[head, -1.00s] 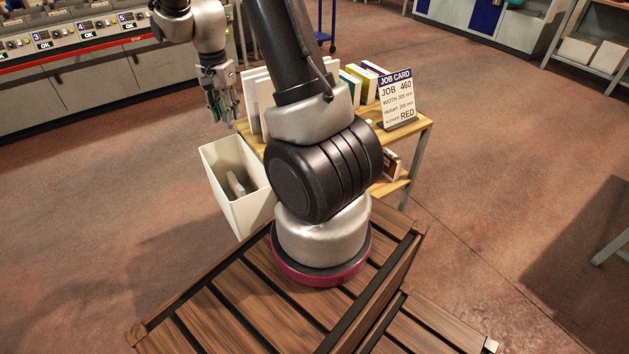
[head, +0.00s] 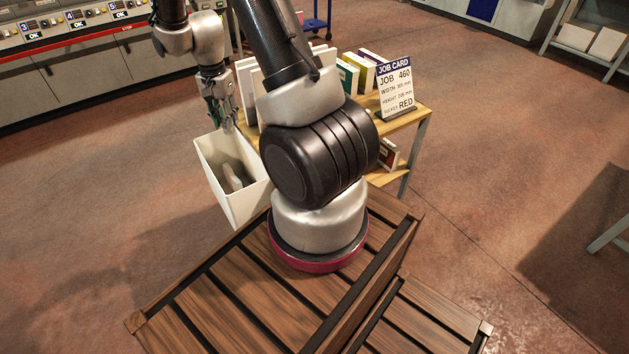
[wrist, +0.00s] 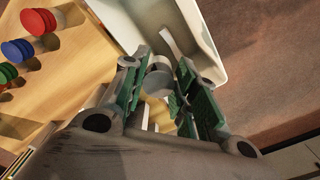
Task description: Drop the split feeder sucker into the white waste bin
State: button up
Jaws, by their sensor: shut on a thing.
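The white waste bin (head: 236,202) stands open at the top, left of my arm's base in the head view. In the wrist view its inside wall (wrist: 207,42) lies beyond my fingertips. My gripper (head: 226,122) points down at the bin's back rim. In the wrist view my gripper (wrist: 163,68) is shut on a small grey round piece, the feeder sucker (wrist: 158,82), between green-padded fingers. The split itself cannot be made out, and the sucker is not clear in the head view.
A pale grey object (head: 234,178) lies in the bin. A wooden table (head: 408,122) beside it carries upright books and a job card (head: 395,90) reading sucker RED. Red (wrist: 38,21), blue (wrist: 17,50) and green discs stand on wood at the wrist view's left.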

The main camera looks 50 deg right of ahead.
jog(key=o, duration=1.1)
notch_tip(320, 180, up, 12)
jog(key=shift+r, duration=0.1)
